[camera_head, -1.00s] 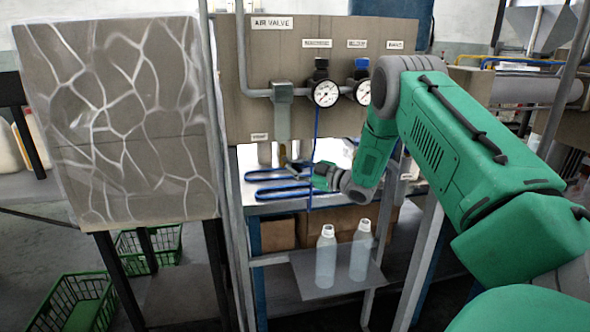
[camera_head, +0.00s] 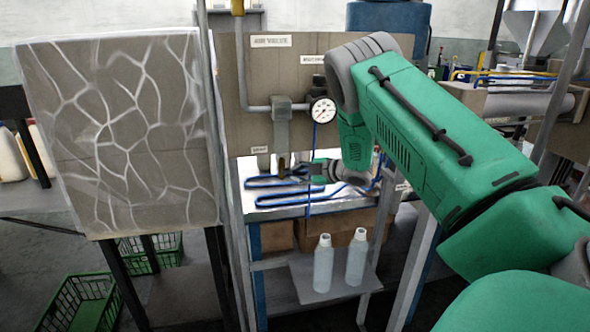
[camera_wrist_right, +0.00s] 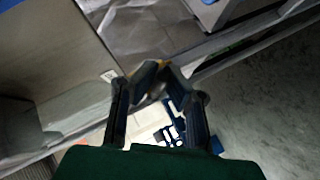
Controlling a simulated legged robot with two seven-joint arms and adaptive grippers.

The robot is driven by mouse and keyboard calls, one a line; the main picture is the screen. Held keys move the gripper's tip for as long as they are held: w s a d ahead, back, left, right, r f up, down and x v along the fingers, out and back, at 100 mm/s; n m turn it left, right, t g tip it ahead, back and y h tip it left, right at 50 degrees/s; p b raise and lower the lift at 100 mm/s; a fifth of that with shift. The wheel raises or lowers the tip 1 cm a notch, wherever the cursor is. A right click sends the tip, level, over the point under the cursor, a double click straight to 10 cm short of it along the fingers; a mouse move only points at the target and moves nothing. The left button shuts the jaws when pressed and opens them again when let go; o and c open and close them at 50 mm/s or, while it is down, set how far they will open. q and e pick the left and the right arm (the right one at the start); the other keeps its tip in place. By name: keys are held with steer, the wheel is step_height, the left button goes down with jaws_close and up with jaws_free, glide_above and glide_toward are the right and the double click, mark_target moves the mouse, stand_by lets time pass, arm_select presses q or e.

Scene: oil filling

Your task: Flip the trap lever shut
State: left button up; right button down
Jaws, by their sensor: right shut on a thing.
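The grey trap (camera_head: 282,128) hangs from the pipe on the brown air valve panel, left of the gauge. A small brass-coloured fitting (camera_head: 281,164) shows under it. My right gripper (camera_head: 298,171) is just below and right of the trap, close to this fitting. In the right wrist view, its dark fingers (camera_wrist_right: 163,74) converge at the tips, with a small yellow bit (camera_wrist_right: 165,63) between or just beyond them. The gripper is shut on what seems to be the trap lever, which is mostly hidden by the fingers. My left gripper is not in view.
A round gauge (camera_head: 323,110) is on the panel, right of the trap. Blue hoses (camera_head: 268,183) lie on the bench below. Two pale bottles (camera_head: 323,264) stand on a lower shelf. A veined board (camera_head: 120,130) stands at left, with green baskets (camera_head: 84,300) below.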

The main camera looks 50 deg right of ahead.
steer(key=shift+s+d+r+n+g+h+p, duration=0.1)
steer(key=shift+r+n+g+h+p, duration=0.05)
steer(key=shift+n+g+h+p, duration=0.2)
steer(key=shift+s+d+r+n+g+h+p, duration=0.1)
steer(key=shift+n+g+h+p, duration=0.15)
steer(key=shift+g+p, duration=0.15)
steer(key=c, duration=1.6)
jaws_free()
steer(key=shift+d, duration=0.1)
steer(key=shift+r, duration=0.15)
steer(key=v, duration=1.1)
steer(key=shift+s+d, duration=0.1)
steer(key=shift+s, duration=0.3)
